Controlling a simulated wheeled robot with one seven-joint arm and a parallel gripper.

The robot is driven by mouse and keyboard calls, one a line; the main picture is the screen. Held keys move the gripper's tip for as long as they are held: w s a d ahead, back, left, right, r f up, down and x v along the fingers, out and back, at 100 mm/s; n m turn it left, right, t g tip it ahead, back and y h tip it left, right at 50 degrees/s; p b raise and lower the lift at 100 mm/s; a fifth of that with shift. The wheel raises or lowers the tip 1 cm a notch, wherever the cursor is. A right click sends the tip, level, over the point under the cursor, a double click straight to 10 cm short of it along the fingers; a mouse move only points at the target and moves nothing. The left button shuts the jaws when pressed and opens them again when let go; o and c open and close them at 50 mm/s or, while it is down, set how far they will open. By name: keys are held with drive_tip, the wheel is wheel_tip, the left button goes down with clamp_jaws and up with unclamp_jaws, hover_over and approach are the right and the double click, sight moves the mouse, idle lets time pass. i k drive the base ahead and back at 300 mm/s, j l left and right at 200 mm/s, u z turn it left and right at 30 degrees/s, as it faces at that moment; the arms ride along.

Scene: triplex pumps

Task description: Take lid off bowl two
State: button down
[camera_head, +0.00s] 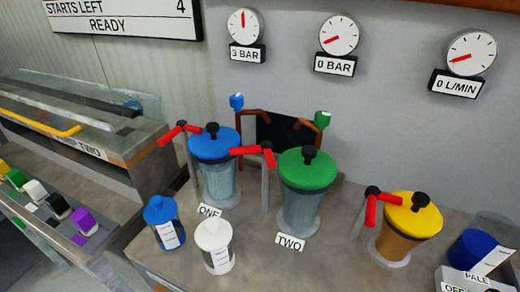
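Bowl two (299,208) is a clear ribbed vessel standing upright on the grey bench, with a "TWO" label (290,243) at its front. Its green lid (307,170) with a black knob (309,152) sits on top. A red-handled lever (252,151) on a post stands close at its left. My gripper does not show in this view.
Left of it stands the blue-lidded bowl (214,145) labelled ONE; right, a yellow-lidded one (412,216), also with a red lever (371,208). A blue jar (160,212) and white jar (213,236) stand in front. Gauges (339,34) hang on the wall behind.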

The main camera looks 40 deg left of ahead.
sight(308, 167)
drive_tip(key=i+l, duration=0.1)
drive_tip(key=i, duration=0.15)
drive_tip(key=i+u, duration=0.1)
drive_tip(key=u, duration=0.25)
drive_tip(key=l+u, duration=0.1)
drive_tip(key=u, duration=0.3)
drive_tip(key=i+u, duration=0.1)
drive_tip(key=u, duration=0.25)
